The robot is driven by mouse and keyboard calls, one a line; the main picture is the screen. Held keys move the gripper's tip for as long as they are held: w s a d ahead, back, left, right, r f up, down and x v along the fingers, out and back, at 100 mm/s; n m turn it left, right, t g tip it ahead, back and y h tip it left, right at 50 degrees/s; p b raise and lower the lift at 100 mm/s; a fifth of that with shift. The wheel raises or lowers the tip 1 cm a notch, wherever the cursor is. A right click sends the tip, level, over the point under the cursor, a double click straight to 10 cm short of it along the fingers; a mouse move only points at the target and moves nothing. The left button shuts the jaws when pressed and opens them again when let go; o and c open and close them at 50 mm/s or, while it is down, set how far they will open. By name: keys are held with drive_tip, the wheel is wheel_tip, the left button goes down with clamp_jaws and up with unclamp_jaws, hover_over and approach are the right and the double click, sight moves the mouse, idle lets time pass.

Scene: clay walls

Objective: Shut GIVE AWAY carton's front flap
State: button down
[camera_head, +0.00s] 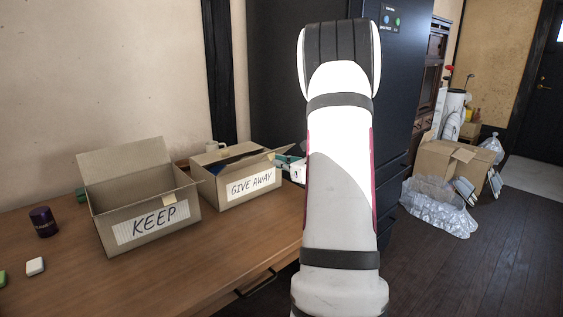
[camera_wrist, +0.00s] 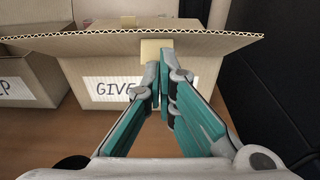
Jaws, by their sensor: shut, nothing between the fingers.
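The GIVE AWAY carton (camera_head: 221,194) stands on the wooden table, right of the KEEP carton, with its top open. Its front flap (camera_head: 243,161) sticks outward over the label side. In the wrist view the front flap (camera_wrist: 70,43) spans the top of the picture, its corrugated edge facing me, with a piece of tape (camera_wrist: 150,50) below that edge. My gripper (camera_wrist: 162,82) is shut and empty, its tips in front of the carton's labelled wall, just below the flap edge in the picture. Contact cannot be told.
The KEEP carton (camera_head: 103,222) stands open at the left; part of it shows in the wrist view (camera_wrist: 30,68). A dark jar (camera_head: 43,222) and a white block (camera_head: 35,266) lie further left. A dark cabinet (camera_head: 275,75) rises at the right.

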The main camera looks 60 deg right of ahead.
sight(272, 154)
drive_tip(key=shift+w+d+r+g+y+p, duration=0.15)
drive_tip(key=shift+r+g+p, duration=0.4)
drive_tip(key=shift+p, duration=0.75)
drive_tip(key=shift+w+a+r+g+y+p, duration=0.1)
drive_tip(key=shift+w+r+g+p, duration=0.3)
drive_tip(key=shift+p, duration=0.9)
drive_tip(key=shift+w+d+r+g+y+p, duration=0.1)
drive_tip(key=shift+r+g+p, duration=0.5)
drive_tip(key=shift+p, duration=0.7)
drive_tip(key=shift+w+d+r+g+y+p, duration=0.15)
drive_tip(key=shift+w+r+g+p, duration=0.45)
drive_tip(key=shift+p, duration=1.3)
drive_tip(key=shift+w+d+r+g+y+p, duration=0.1)
drive_tip(key=shift+w+r+g+p, duration=0.2)
drive_tip(key=shift+g+p, duration=1)
drive_tip(key=shift+w+r+p, duration=0.4)
drive_tip(key=shift+r+p, duration=0.1)
drive_tip(key=shift+p, duration=1.75)
drive_tip(key=shift+w+d+r+g+y+p, duration=0.2)
drive_tip(key=shift+w+r+g+y+p, duration=0.15)
drive_tip(key=shift+w+g+p, duration=0.65)
drive_tip(key=shift+w+d+r+p, duration=0.15)
drive_tip(key=shift+r+p, duration=0.1)
drive_tip(key=shift+p, duration=0.25)
